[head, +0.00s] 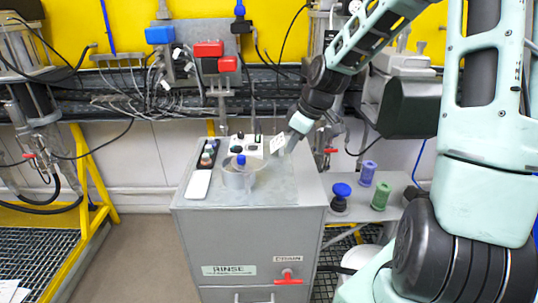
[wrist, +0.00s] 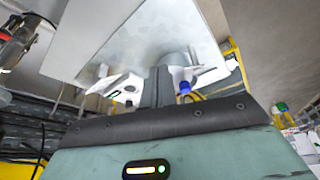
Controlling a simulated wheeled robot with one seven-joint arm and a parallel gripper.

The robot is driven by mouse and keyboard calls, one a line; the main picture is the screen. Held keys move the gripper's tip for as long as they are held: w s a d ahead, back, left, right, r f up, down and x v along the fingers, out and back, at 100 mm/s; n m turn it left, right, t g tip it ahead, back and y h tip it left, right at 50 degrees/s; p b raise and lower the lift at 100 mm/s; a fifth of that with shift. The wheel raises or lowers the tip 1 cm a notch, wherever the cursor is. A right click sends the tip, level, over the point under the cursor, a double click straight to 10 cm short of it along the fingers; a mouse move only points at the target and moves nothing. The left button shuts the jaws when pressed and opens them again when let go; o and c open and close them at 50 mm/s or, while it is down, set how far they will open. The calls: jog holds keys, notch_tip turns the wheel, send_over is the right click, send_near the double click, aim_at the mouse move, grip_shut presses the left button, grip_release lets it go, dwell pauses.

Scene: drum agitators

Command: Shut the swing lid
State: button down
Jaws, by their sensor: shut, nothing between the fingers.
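A grey cabinet (head: 250,235) marked RINSE stands in the middle of the head view. My gripper (head: 291,143) is low over the back right of the cabinet top, right of the pot. Its fingers (wrist: 160,88) are together and empty in the wrist view. That view also shows a broad grey panel (wrist: 130,38) and the blue cap (wrist: 184,88) beyond the fingers. Contact with the cabinet cannot be told.
A dark tray (head: 208,155) and a white flat item (head: 199,184) lie left of the pot. A side shelf (head: 375,208) holds a blue-topped knob (head: 341,196) and coloured spools (head: 367,173). Cables and valves line the back wall. The floor (head: 135,245) at left is clear.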

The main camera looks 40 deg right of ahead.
jog(key=p+x, duration=0.1)
jog(key=x, duration=0.6)
jog(key=shift+w+a+f+p, duration=0.1)
jog(key=shift+w+a+p, duration=0.2)
jog(key=shift+w, duration=0.2)
jog(key=shift+w+a+p, duration=0.25)
jog(key=shift+w+p, duration=0.05)
jog(key=shift+w, duration=0.15)
jog(key=shift+w+a+f+p, duration=0.1)
jog(key=shift+w+a+p, duration=0.1)
jog(key=shift+w, duration=0.25)
jog(key=shift+w+a+p, duration=0.2)
jog(key=shift+w, duration=0.25)
